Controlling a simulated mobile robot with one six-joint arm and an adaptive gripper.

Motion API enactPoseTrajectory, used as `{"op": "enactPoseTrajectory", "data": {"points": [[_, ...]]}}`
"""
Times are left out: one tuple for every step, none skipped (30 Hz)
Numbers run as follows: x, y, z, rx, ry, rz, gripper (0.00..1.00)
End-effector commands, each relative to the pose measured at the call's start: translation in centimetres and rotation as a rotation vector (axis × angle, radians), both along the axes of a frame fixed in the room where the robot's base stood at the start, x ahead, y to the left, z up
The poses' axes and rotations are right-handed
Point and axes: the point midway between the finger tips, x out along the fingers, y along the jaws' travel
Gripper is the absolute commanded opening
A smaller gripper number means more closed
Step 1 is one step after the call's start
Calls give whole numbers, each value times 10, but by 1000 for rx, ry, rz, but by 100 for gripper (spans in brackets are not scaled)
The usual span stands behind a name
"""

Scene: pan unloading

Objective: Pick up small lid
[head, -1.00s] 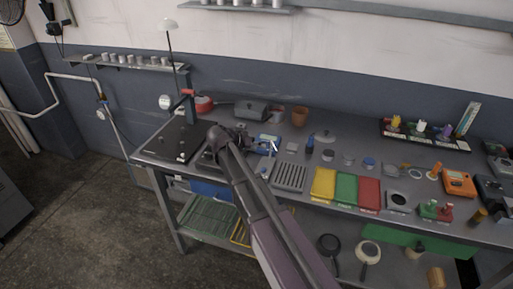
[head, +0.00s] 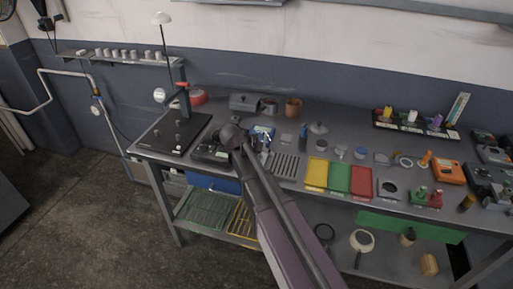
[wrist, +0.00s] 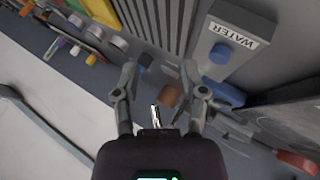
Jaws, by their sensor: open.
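A grey domed lid (head: 319,128) with a small knob lies on the bench in the head view, right of the brown pot. It is the only clear lid I see, and I cannot tell whether a smaller one exists. My gripper (head: 265,138) is left of this lid, above the bench near a blue item. In the wrist view my gripper (wrist: 162,95) is open with nothing between its fingers. A brown pot (wrist: 170,95) shows beyond the fingers there. I cannot make out the lid in the wrist view.
The brown pot (head: 293,108) and a grey box (head: 243,102) stand at the back of the bench. Yellow (head: 317,173), green (head: 340,177) and red (head: 362,181) trays lie along the front. A dark bottle (head: 303,136) stands between my gripper and the lid.

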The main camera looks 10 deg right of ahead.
Motion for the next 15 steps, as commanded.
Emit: {"op": "enactPoseTrajectory", "data": {"points": [[-12,-8,-4,23,24,1,55],[-18,-12,-6,39,42,4,55],[-25,-17,-10,60,64,8,55],[-31,-21,-12,78,81,12,55],[-38,-25,-15,97,100,18,55],[-48,-30,-19,126,126,24,55],[-57,-34,-22,152,148,31,55],[-66,-39,-25,180,171,38,55],[-80,-45,-30,222,203,50,55],[-92,-48,-33,256,227,63,55],[-102,-52,-36,292,249,76,55],[-116,-56,-39,339,277,96,55],[-126,-58,-41,373,295,111,55],[-135,-60,-43,405,311,126,55],[-146,-61,-45,447,329,146,55]]}}
